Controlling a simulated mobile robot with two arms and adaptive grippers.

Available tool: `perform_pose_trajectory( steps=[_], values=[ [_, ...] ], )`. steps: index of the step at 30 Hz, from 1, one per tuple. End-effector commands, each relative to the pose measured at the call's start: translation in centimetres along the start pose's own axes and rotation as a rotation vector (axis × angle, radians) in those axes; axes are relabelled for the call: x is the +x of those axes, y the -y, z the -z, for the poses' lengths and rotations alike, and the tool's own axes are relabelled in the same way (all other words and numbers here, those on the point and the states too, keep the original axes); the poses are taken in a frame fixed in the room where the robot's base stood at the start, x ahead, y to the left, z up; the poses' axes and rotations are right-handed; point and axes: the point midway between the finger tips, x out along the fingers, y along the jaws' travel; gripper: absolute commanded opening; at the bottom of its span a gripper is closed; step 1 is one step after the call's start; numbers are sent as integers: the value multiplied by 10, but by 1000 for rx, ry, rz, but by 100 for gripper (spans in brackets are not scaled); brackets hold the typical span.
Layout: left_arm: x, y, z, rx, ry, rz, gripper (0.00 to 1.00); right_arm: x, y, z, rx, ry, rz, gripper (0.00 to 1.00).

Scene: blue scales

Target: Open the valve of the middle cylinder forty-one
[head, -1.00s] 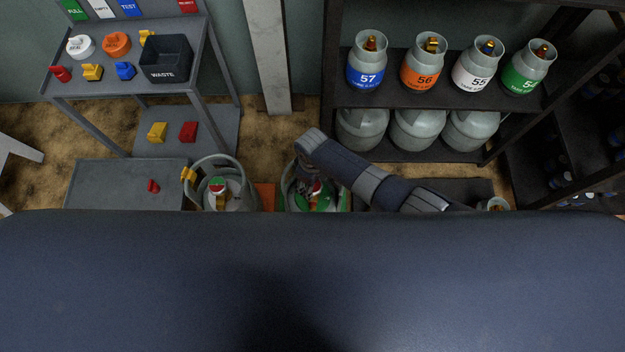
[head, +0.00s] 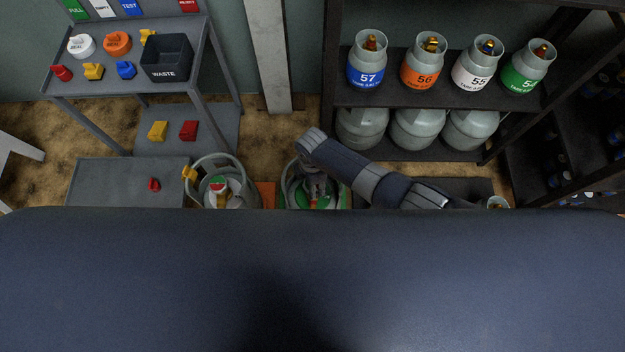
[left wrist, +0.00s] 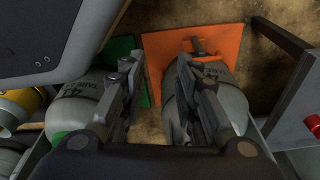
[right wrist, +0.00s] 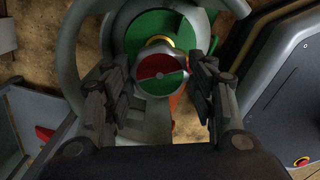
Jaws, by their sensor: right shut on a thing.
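The middle cylinder (head: 290,187) stands below my right arm, with a grey guard ring around its green top. It also shows in the right wrist view, where its red and green round valve knob (right wrist: 160,73) faces the camera. My right gripper (head: 315,183) reaches down inside the ring and is shut on the knob, one finger on each side in the right wrist view (right wrist: 158,78). My left gripper (left wrist: 160,82) is open and empty above two cylinders. One, with partly hidden dark lettering (left wrist: 84,90), is by a green mat. The other (left wrist: 180,112) is on an orange mat.
Another cylinder (head: 249,190) with a guard ring stands left of the middle one. A grey cart (head: 205,60) with coloured caps and a waste bin (head: 166,70) is at the upper left. A dark shelf (head: 390,97) with several numbered cylinders is behind.

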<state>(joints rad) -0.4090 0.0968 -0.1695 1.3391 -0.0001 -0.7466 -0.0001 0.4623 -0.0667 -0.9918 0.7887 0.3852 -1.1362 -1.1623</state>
Motion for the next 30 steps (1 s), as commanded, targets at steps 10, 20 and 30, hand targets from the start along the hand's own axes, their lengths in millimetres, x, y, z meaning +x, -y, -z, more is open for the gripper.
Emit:
perform_pose_trajectory(
  steps=[10, 20, 30],
  values=[
    [-4, 0, 11, 0, -10, 0, 29, 3, 4, -1, -331, 1, 7, 28],
    [-12, 1, 18, -5, -11, 1, 29, 3, 4, -1, -622, 0, 6, 28],
    [-22, 1, 26, -8, -18, 1, 29, 3, 4, -1, -820, -1, 6, 28]
  ],
)
